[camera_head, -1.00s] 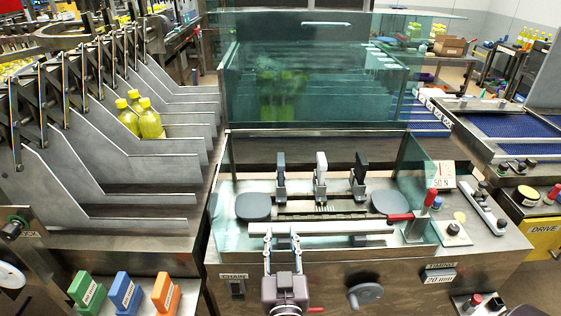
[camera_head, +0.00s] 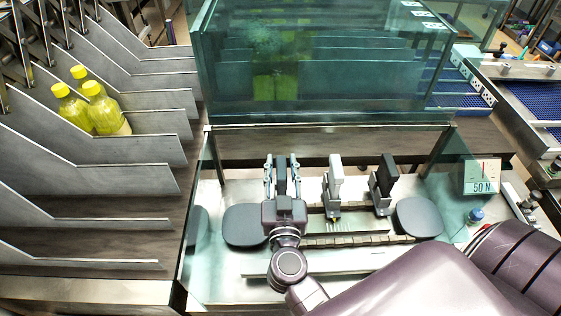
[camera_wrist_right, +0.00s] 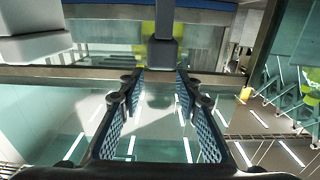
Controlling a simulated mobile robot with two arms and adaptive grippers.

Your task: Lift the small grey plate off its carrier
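Three small upright plates stand on carriers in the glass-walled station: a grey one (camera_head: 282,176) at left, a light one (camera_head: 335,178) in the middle and a near-black one (camera_head: 386,175) at right. My right gripper (camera_head: 282,172) is open at the left one, a finger on either side of it in the head view. In the right wrist view, a grey block with a narrow stem (camera_wrist_right: 163,52) shows beyond the gap between the open fingers (camera_wrist_right: 159,80). I cannot tell whether the fingers touch the plate. The plate's carrier is largely hidden by my gripper. My left gripper is out of view.
Dark round-cornered pads flank the carriers at left (camera_head: 245,226) and right (camera_head: 419,217). A tall glass guard (camera_head: 320,70) stands behind. Metal lane dividers (camera_head: 120,150) with yellow bottles (camera_head: 92,103) are at left. A 50 N sign (camera_head: 482,177) stands at right.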

